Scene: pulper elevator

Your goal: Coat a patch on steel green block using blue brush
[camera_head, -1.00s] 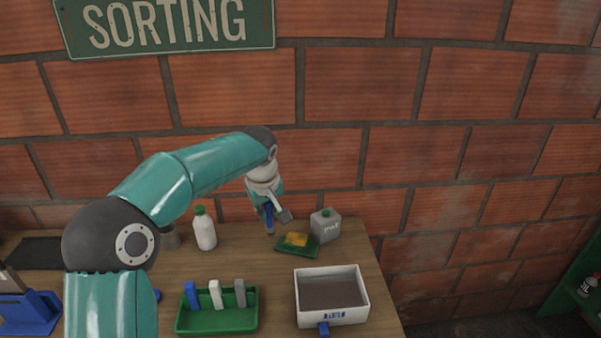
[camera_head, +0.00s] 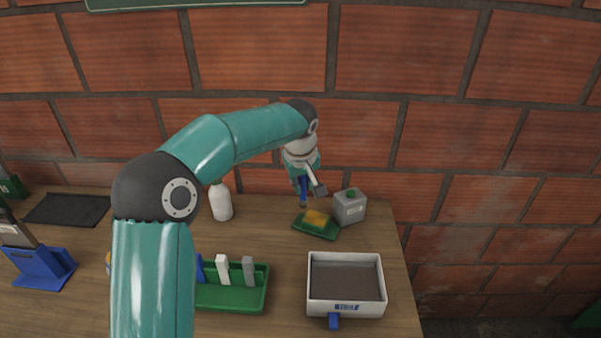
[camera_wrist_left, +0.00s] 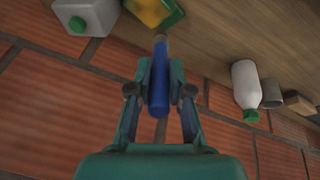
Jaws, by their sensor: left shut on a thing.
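My left gripper (camera_head: 304,180) is shut on the blue brush (camera_wrist_left: 159,82), which hangs tip down. In the left wrist view, the brush lies between the two fingers (camera_wrist_left: 160,105) with its tan end toward the green dish. In the head view, the gripper is at the back of the table, above and just left of the green dish (camera_head: 302,229) with its yellow pad (camera_head: 317,217). At the far left edge, a green block (camera_head: 12,187) is partly cut off; it may be the steel green block. My right gripper is out of view.
In front are a white-walled tray (camera_head: 346,309) and a green holder (camera_head: 232,298) with upright pieces.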

